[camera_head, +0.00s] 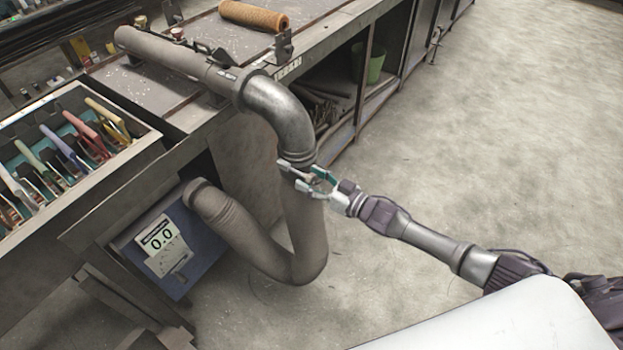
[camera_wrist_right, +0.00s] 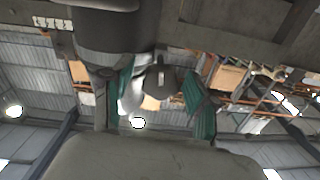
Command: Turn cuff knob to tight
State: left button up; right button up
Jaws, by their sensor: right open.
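The grey metal elbow pipe (camera_head: 281,108) bends down from the bench to the cuff (camera_head: 297,163), where the flexible hose (camera_head: 308,235) joins it. My right gripper (camera_head: 313,179) is open at the right side of the cuff, with its teal fingers pointing at it. In the right wrist view, the teal fingers (camera_wrist_right: 163,97) stand apart with a small grey knob (camera_wrist_right: 160,78) between them. The fingers do not appear closed on the knob. A slot or mark shows on the knob, but its setting cannot be read. In the head view the gripper mostly hides the knob. My left gripper is not in view.
The bench (camera_head: 190,115) carries the straight pipe and a brown roll (camera_head: 254,16). A tool tray (camera_head: 75,160) is at left. A blue box with a display (camera_head: 161,241) reading 0.0 is below, beside the hose. Open concrete floor (camera_head: 480,130) lies at right.

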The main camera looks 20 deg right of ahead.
jog(key=shift+s+d, duration=0.15)
jog(key=shift+s, duration=0.05)
jog(key=v, duration=1.1)
jog(key=shift+s+d, duration=0.2)
jog(key=s+d+f+m+g+h, duration=0.1)
jog(key=s+d+f+g+h, duration=0.2)
jog(key=f, duration=0.7)
jog(key=s+d+f+m+h, duration=0.1)
jog(key=s+f+h, duration=0.3)
jog(key=f, duration=0.5)
jog(key=s+d+f+m+g+h, duration=0.2)
jog(key=s+f, duration=0.3)
jog(key=f, duration=0.5)
jog(key=s+a+f+g, duration=0.2)
jog(key=s+f, duration=0.2)
jog(key=s, duration=0.6)
jog(key=s+a+f+g+h, duration=0.1)
jog(key=s+f, duration=0.4)
jog(key=s, duration=0.5)
jog(key=s+a+f+g+h, duration=0.1)
jog(key=s+a+f+g, duration=0.3)
jog(key=s, duration=0.5)
jog(key=shift+s+f+g, duration=0.35)
jog(key=shift+s+g, duration=0.05)
jog(key=shift+g, duration=0.2)
